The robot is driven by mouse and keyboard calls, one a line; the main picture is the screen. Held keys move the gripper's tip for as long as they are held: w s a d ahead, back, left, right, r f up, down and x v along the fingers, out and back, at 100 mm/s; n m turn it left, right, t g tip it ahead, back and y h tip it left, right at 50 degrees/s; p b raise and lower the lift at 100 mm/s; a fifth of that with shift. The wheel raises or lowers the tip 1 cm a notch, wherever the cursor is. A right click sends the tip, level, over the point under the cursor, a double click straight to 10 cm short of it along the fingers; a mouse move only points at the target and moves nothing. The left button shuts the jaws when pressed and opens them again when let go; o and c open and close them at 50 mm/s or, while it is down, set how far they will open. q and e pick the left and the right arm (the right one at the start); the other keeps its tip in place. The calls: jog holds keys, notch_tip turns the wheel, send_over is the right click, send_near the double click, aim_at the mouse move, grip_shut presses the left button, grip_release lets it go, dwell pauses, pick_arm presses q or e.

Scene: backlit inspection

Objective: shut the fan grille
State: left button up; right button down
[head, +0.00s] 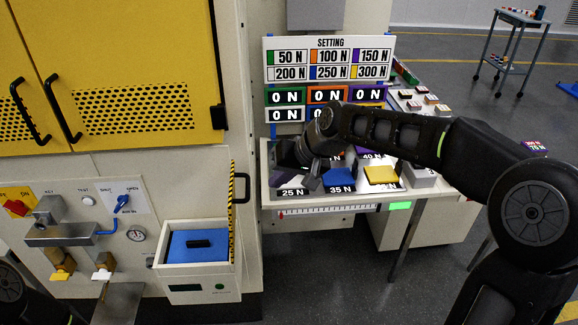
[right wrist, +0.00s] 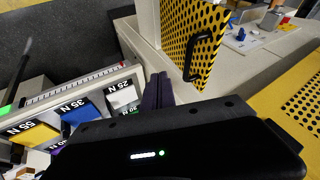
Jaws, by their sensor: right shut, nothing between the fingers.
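The fan grille (head: 232,213) is a yellow panel with black perforations. It stands swung out from the cream cabinet, seen almost edge-on in the head view beside the blue-lidded box. A black bar handle (head: 243,187) is on its right side. The right wrist view shows the grille's face (right wrist: 207,29) and handle. My right gripper (head: 312,178) is to the right of the grille, over the weight table, apart from it. Its dark fingers (right wrist: 158,90) are closed and empty, pointing toward the panel's lower area in the wrist view. My left gripper is out of view.
The table (head: 272,204) with labelled weights and a setting board (head: 328,58) stands right of the cabinet. A drawer-like box with a blue lid (head: 196,246) juts out left of the grille. Yellow doors (head: 118,75) are above. Floor is clear in front of the table.

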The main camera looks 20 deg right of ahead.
jog(key=a, duration=0.1)
jog(key=w+a, duration=0.1)
jog(key=a+p, duration=0.1)
jog(key=a, duration=0.1)
jog(key=shift+w+f, duration=0.15)
jog(key=shift+f, duration=0.25)
jog(key=shift+a, duration=0.1)
